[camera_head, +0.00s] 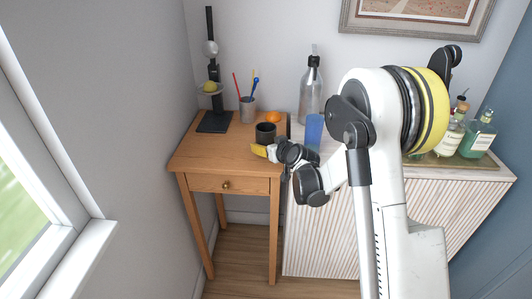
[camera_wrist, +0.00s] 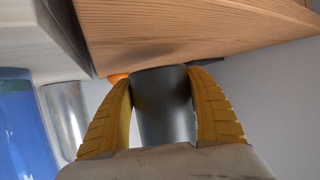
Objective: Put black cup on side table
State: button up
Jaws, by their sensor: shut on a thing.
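The black cup (camera_head: 265,133) is over the right part of the wooden side table (camera_head: 205,152). In the wrist view the cup (camera_wrist: 165,105) is between the two yellow fingers of my gripper (camera_wrist: 165,110), which is shut on it. My gripper (camera_head: 264,152) reaches in from the right, at the table's front right. The cup looks upright in the head view. The wrist view is turned over, with the tabletop (camera_wrist: 190,30) along its top. The cup's base is at or very close to the tabletop; I cannot tell whether it touches.
An orange (camera_head: 273,117) lies just behind the cup. A pencil holder (camera_head: 247,110) and a black stand (camera_head: 214,121) with a yellow fruit are at the back. A blue cup (camera_head: 314,130) and glass bottle (camera_head: 311,90) stand on the white cabinet (camera_head: 325,230). The table's front left is clear.

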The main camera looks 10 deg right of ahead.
notch_tip(320, 180, down, 2)
jog(key=shift+f+b, duration=0.15)
jog(key=shift+b, duration=0.15)
jog(key=shift+r, duration=0.2)
jog(key=shift+f, duration=0.1)
jog(key=o, duration=1)
jog(key=shift+f, duration=0.2)
jog(key=shift+c, duration=0.2)
jog(key=o, duration=0.5)
jog(key=shift+r, duration=0.1)
jog(key=shift+c, duration=0.2)
jog(key=shift+r, duration=0.1)
